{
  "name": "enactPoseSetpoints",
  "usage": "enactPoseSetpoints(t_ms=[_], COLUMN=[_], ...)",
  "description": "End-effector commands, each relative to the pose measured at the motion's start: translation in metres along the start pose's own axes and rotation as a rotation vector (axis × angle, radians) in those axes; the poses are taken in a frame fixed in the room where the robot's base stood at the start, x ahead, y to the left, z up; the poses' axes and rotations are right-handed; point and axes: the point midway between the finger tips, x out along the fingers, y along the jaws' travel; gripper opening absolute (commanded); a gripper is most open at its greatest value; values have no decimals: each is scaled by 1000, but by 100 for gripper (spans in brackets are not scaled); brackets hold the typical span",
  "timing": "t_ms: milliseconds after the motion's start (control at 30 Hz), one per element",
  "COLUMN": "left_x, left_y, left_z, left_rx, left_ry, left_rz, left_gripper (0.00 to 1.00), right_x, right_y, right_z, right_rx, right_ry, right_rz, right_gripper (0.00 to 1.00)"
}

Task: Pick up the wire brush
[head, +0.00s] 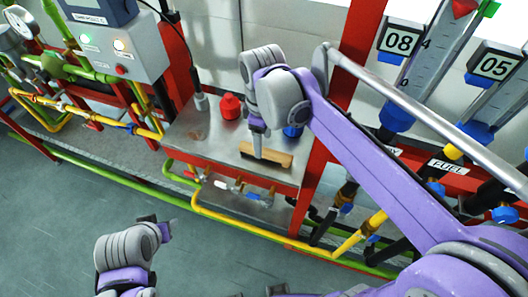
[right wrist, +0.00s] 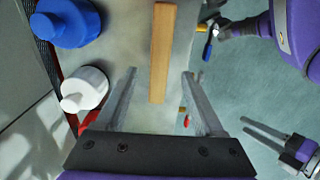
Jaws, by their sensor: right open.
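The wire brush (head: 268,155) shows as a long wooden block lying on the metal shelf near its front edge; I see no bristles. It also shows in the right wrist view (right wrist: 161,45), running lengthwise between my right fingers. My right gripper (head: 257,152) points down at the brush, open and empty, with one finger on each side of it in the wrist view. Whether the fingers touch it I cannot tell. My left gripper (head: 170,229) is low at the left over the floor, away from the shelf; its two fingers (right wrist: 262,135) stand apart in the right wrist view.
The metal shelf (head: 200,135) also holds a red bottle (head: 230,106) and a blue one (head: 292,132). A white bottle (right wrist: 84,88) and the blue one stand left of the brush in the wrist view. Yellow pipes (head: 240,227) run below the shelf. The floor in front is clear.

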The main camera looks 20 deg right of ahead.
Motion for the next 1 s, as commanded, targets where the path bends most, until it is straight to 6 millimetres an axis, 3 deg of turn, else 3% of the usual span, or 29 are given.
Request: enactPoseSetpoints(t_ms=[300, 600, 1000], left_x=[-1, -1, -1], left_y=[0, 0, 0], left_z=[-2, -2, -2], left_rx=[0, 0, 0], left_ry=[2, 2, 2], left_rz=[0, 0, 0], left_gripper=[50, 50, 50], right_x=[43, 48, 48], right_y=[1, 1, 1], right_z=[4, 4, 4], right_rx=[1, 1, 1], right_ry=[0, 1, 1], right_rz=[0, 0, 0], right_gripper=[70, 70, 0])
